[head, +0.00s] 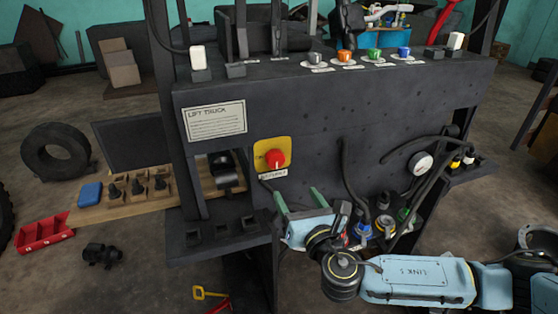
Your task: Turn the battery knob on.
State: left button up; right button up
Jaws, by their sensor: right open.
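The battery knob (274,158) is a round red knob on a yellow plate (261,148) on the dark front panel, with a small label (272,174) under it. The knob and its plate are in full view. My right gripper (298,194) is just below and to the right of the knob. Its two green fingers point up and stand apart with nothing between them. It looks clear of the knob. My left gripper is not in view.
The dark forklift panel (330,115) carries a LIFT TRUCK plate (215,120) and coloured knobs along its top. Black hoses, a gauge (420,163) and coloured fittings (385,226) crowd the area right of my gripper. A ledge (215,240) juts out at lower left.

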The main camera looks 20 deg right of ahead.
aim_at(277, 162)
jog(key=w, duration=1.3)
jog(key=shift+w+a, duration=0.1)
jog(key=shift+a, duration=0.15)
jog(key=c, duration=1)
